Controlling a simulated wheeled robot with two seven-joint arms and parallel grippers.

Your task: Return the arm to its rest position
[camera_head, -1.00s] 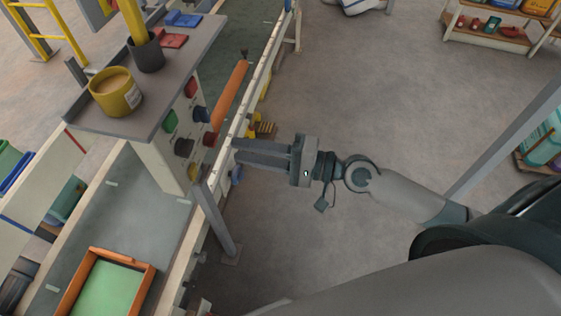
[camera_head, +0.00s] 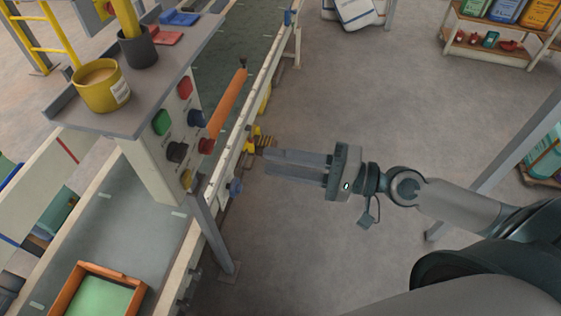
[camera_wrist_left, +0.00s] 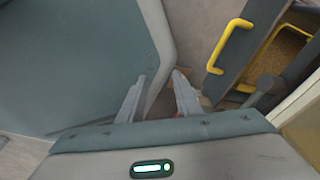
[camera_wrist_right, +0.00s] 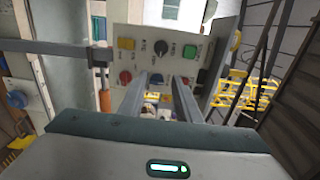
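My right arm reaches in from the right in the head view. Its gripper (camera_head: 264,164) hangs over open floor, just right of the conveyor's rail and apart from the control panel (camera_head: 162,150). In the right wrist view the fingers (camera_wrist_right: 160,80) stand apart with nothing between them, and the panel with its coloured buttons (camera_wrist_right: 190,52) lies ahead. My left gripper is outside the head view. In the left wrist view its fingers (camera_wrist_left: 160,77) are apart and empty, with a grey-green surface to the left.
A grey shelf above the panel bears a yellow cup (camera_head: 103,88). An orange-rimmed tray (camera_head: 143,293) is at lower left. A grey post (camera_head: 515,140) stands behind my right arm. Floor between rail and post is clear.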

